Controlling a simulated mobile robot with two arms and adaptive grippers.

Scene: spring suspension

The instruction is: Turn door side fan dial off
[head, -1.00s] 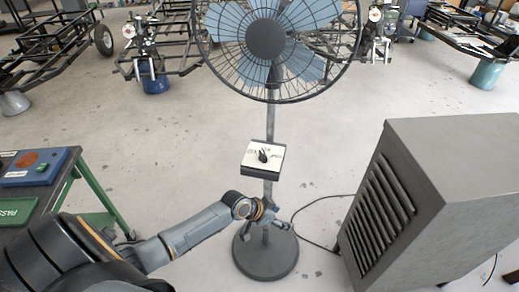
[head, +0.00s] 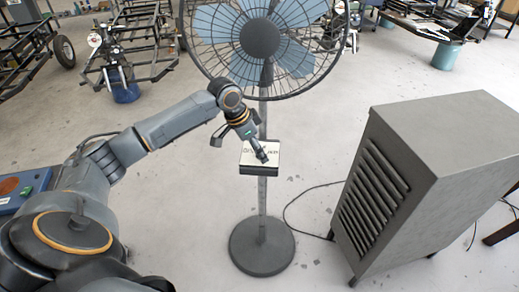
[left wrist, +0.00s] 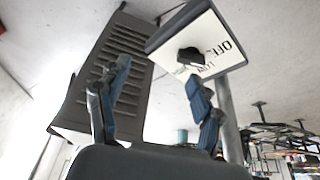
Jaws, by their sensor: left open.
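The pedestal fan (head: 262,38) stands in the middle of the head view. Its control box (head: 275,168) is on the pole with a white labelled face. The black dial (left wrist: 191,56) shows on the white face (left wrist: 213,32) in the left wrist view, near the words OFF and LOW; its exact setting is hard to read. My left gripper (head: 240,146) is at the box, with one finger over its face, hiding the dial in the head view. In the left wrist view my gripper (left wrist: 158,82) is open, with nothing between its blue-padded fingers. The dial is beyond the right-hand fingertip, not between the fingers.
A grey louvred cabinet (head: 440,170) stands to the right of the fan, with a cable on the floor. The fan's round base (head: 262,247) is below. Vehicle frames (head: 115,50) stand at the back left. The floor in front is clear.

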